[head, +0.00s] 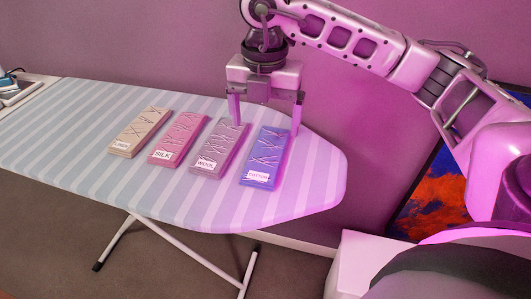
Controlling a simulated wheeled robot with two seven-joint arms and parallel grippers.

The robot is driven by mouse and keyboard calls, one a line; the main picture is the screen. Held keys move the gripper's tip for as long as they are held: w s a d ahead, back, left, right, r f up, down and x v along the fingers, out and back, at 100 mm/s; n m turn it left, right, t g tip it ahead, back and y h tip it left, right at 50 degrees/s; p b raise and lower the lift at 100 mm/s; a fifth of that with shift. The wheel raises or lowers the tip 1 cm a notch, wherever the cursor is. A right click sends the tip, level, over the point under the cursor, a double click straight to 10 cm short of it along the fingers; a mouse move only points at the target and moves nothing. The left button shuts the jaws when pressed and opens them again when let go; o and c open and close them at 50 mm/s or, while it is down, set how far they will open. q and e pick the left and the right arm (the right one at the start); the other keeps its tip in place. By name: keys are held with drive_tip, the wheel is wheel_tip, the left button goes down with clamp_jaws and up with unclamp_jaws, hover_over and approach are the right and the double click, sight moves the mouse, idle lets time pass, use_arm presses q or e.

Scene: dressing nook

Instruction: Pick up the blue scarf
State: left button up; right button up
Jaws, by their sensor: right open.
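The blue scarf (264,160) is a flat folded slab with a white label reading COTTON. It lies on the striped ironing board (70,128), rightmost in a row of folded scarves. My right gripper (266,118) points down over the far end of the blue scarf. Its fingers are open and spread, one near the wool scarf's far end and one at the blue scarf's right side. I cannot tell whether either finger touches anything. My left gripper is not in view.
Left of the blue scarf lie a mauve scarf labelled WOOL (218,150), a pink scarf labelled SILK (180,138) and a beige scarf (142,130). A painting (440,195) leans at the right. The board's left part is clear.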

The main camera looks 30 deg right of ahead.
sight(266, 154)
wheel_tip(266, 154, down, 3)
drive_tip(key=shift+f, duration=0.2)
drive_tip(key=shift+w+d+f, duration=0.15)
drive_tip(key=shift+f, duration=0.75)
drive_tip(key=shift+w+d+f, duration=0.1)
drive_tip(key=shift+f, duration=0.8)
drive_tip(key=shift+w+d+f, duration=0.15)
drive_tip(key=shift+f, duration=0.75)
drive_tip(key=c, duration=1.1)
